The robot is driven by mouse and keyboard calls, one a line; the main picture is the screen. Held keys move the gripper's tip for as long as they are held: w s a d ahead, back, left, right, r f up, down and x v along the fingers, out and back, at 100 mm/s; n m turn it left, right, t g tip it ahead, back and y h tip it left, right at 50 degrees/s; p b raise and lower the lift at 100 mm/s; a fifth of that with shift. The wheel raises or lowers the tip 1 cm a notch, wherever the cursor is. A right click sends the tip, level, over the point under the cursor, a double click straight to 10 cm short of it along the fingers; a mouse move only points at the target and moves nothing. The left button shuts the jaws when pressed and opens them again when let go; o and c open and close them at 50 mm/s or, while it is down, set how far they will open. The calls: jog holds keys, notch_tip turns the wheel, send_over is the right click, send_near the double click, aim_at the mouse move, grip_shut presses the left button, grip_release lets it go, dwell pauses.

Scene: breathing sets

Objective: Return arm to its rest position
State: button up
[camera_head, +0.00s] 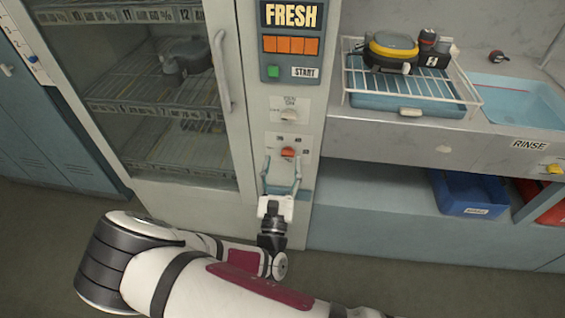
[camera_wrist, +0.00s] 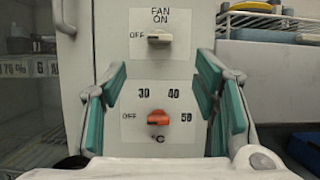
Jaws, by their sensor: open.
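My gripper (camera_head: 282,172) is in front of the control panel of the drying cabinet, its two teal-padded fingers spread. In the wrist view the open gripper (camera_wrist: 163,110) frames an orange temperature knob (camera_wrist: 158,117) with nothing between the pads. The orange knob also shows in the head view (camera_head: 288,152), just above the fingertips. The knob's scale reads OFF, 30, 40 and 50. Above it is a pale fan knob (camera_wrist: 158,38) labelled OFF and ON. My arm reaches in from the bottom of the head view. I cannot tell the exact gap between the fingertips and the panel.
The cabinet's glass door (camera_head: 150,90) is shut, with its handle (camera_head: 221,70) left of the panel. A counter at right holds a wire rack (camera_head: 470,98) with a black-and-yellow mask (camera_head: 391,50) and a rinse basin (camera_head: 520,100). A blue bin (camera_head: 470,190) sits below. The floor at lower right is clear.

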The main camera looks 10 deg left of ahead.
jog(key=s+d+r+m+g+h+p, duration=0.1)
jog(key=s+d+r+m+g+h, duration=0.2)
jog(key=d+r+m+g+h, duration=0.45)
jog(key=s+d+r+m+g+h, duration=0.2)
jog(key=s+d+r+m+g, duration=0.15)
jog(key=d+m+g, duration=0.45)
jog(key=s+d+r+m+g+h+p, duration=0.15)
jog(key=d+r+m+g+h, duration=0.35)
jog(key=d+m, duration=0.55)
jog(key=s+d+r+m+g+y, duration=0.35)
jog(key=s+r+m+y, duration=0.2)
jog(key=s+y, duration=0.5)
jog(key=s+a+r+m+t+y+p, duration=0.1)
jog(key=s+a+r+m+t+y, duration=0.3)
jog(key=s+r, duration=0.4)
jog(key=shift+a+r+t+y, duration=0.3)
jog(key=shift+t+y, duration=0.1)
jog(key=shift+t, duration=0.5)
